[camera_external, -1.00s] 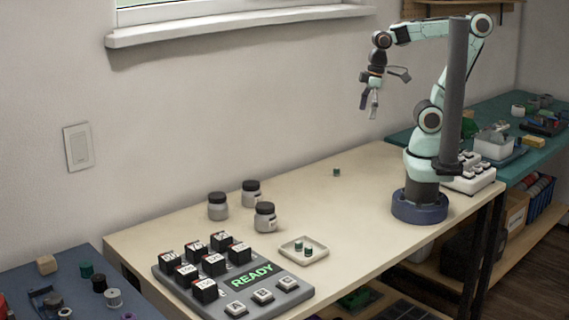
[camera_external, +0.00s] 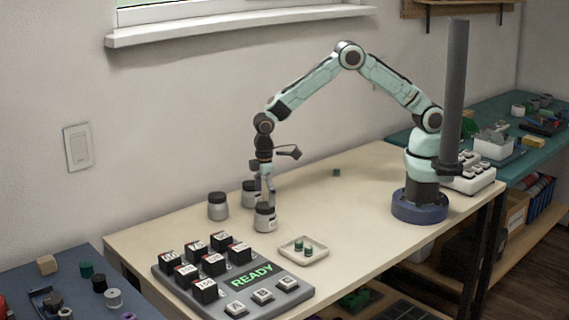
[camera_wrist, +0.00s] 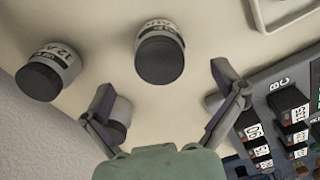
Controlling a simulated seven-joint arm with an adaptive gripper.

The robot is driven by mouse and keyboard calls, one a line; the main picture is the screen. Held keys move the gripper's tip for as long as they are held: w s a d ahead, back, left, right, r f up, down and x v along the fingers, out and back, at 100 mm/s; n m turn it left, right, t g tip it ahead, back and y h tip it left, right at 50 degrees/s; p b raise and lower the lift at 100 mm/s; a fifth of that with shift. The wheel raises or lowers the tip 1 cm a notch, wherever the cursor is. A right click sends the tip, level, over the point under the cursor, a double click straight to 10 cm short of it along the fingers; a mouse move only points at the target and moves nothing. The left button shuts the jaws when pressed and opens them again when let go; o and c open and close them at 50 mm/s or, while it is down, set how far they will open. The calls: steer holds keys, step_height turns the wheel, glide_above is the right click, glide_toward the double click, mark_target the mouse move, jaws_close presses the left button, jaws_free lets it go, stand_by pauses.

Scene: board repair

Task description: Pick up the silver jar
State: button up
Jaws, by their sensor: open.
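Three silver-grey jars with dark lids stand upright on the cream table in the external view: a front jar (camera_external: 265,220), a left jar (camera_external: 218,208) and a rear jar (camera_external: 247,196). My gripper (camera_external: 265,197) points down over the front jar, overlapping its lid and part of the rear jar. In the wrist view my gripper (camera_wrist: 160,85) is open with nothing held. One labelled jar (camera_wrist: 160,55) lies just beyond the gap between the fingertips, another labelled jar (camera_wrist: 47,72) is at the left. A third jar (camera_wrist: 121,110) is partly hidden by the left finger. Contact cannot be told.
A grey keypad panel (camera_external: 238,291) with black blocks and a READY display stands in front of the jars. A shallow tray (camera_external: 318,254) with small green parts is right of it. The table's right side is mostly clear.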

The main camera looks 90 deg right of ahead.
mark_target(265, 205)
step_height(265, 205, down, 6)
steer(key=shift+r, duration=0.1)
steer(key=c, duration=1.3)
